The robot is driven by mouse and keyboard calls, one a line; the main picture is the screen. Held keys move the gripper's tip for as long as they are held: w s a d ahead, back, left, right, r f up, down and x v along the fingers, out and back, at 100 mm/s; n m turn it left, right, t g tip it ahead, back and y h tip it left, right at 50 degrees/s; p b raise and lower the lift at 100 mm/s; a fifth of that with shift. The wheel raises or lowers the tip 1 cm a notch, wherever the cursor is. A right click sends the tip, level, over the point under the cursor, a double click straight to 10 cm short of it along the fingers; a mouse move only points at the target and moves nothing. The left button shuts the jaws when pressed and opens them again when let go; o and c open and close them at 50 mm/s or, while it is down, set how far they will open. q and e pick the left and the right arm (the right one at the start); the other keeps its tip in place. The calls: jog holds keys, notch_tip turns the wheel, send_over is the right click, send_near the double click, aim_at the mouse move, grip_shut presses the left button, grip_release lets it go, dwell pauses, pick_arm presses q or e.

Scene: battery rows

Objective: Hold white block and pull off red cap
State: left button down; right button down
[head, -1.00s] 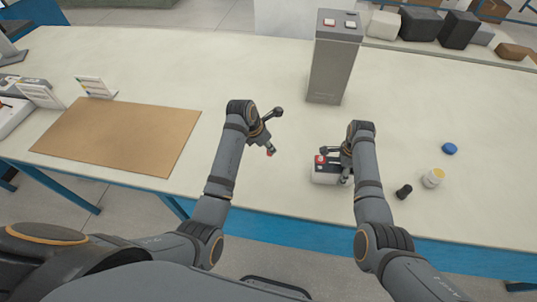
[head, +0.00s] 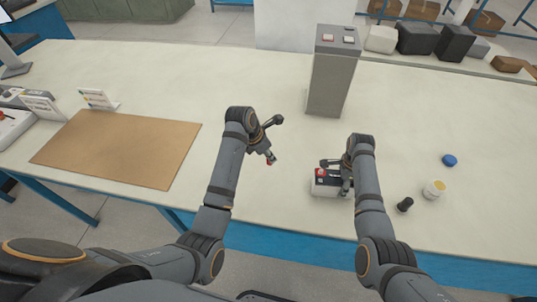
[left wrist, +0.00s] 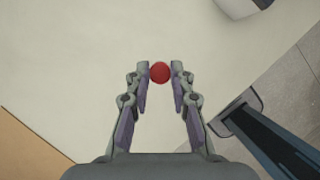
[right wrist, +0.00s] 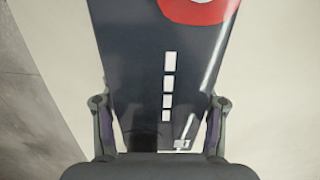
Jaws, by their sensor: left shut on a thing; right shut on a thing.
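A white block (head: 326,190) with a dark top stands near the table's front edge, right of centre. A red ring with a pale centre (right wrist: 203,8) is on its dark top, which has a row of white marks. My right gripper (head: 345,178) is shut on the block, one finger on each side in the right wrist view (right wrist: 160,120). A small round red cap (left wrist: 160,72) is between the fingertips of my left gripper (left wrist: 158,70). The left gripper holds it above the table, left of the block and apart from it, also seen in the head view (head: 271,161).
A grey post (head: 333,85) stands behind the block. A dark small cylinder (head: 405,204), a white jar with a yellow top (head: 434,190) and a blue disc (head: 449,160) are at the right. A brown mat (head: 115,150) lies at the left. The table between mat and left gripper is clear.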

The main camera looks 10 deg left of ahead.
pick_arm(q)
jog(key=shift+r, duration=0.5)
jog(key=shift+r, duration=2.45)
pick_arm(e)
jog(key=shift+c, duration=1.4)
grip_release()
notch_tip(320, 180, up, 12)
pick_arm(q)
jog(key=shift+f, duration=0.1)
pick_arm(e)
jog(key=shift+f, duration=0.1)
